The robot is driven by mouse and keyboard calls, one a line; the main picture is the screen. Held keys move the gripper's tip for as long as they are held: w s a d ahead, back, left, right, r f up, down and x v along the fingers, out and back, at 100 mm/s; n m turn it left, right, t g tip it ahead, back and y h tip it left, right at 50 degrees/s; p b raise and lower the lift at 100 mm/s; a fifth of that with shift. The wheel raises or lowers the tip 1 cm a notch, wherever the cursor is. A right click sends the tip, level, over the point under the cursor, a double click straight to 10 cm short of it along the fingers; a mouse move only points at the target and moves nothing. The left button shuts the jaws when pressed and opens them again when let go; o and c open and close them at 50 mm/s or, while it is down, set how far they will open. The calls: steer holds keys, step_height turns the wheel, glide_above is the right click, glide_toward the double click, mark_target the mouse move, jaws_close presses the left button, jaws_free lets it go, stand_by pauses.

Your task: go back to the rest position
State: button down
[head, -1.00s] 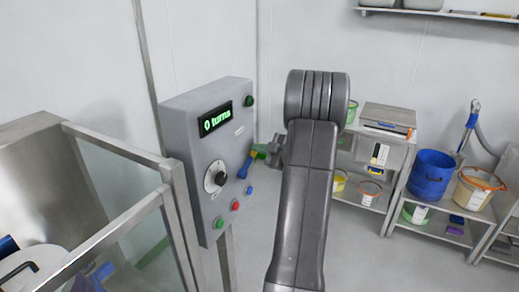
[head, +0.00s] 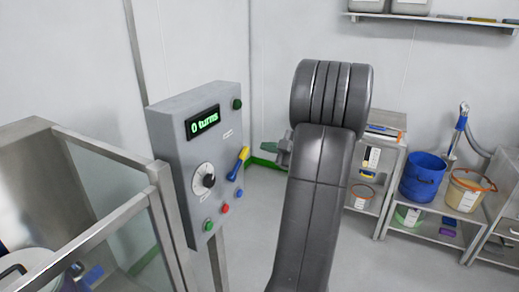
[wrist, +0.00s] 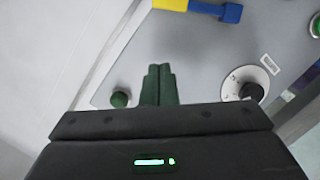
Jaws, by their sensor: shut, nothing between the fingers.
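My gripper (head: 284,150) shows in the head view just right of the grey control panel, mostly hidden behind my dark arm. In the wrist view its green fingers (wrist: 158,85) are together and empty, apart from the panel. The control panel (head: 178,130) has a green "0 turns" display (head: 202,122), a black-and-white dial (head: 204,176), a yellow-and-blue lever (head: 239,163) and several coloured buttons. The lever also shows at the top of the wrist view (wrist: 205,8), and the dial at the right (wrist: 250,88).
A glass-sided metal enclosure (head: 110,205) stands at the left, close to the panel. Shelving at the right holds a blue bucket (head: 422,177) and a cream bucket (head: 467,190). A wall shelf (head: 430,20) is at the upper right. The floor between panel and shelving looks clear.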

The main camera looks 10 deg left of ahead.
steer(key=shift+s+d, duration=0.15)
steer(key=shift+d, duration=0.1)
steer(key=shift+a, duration=0.1)
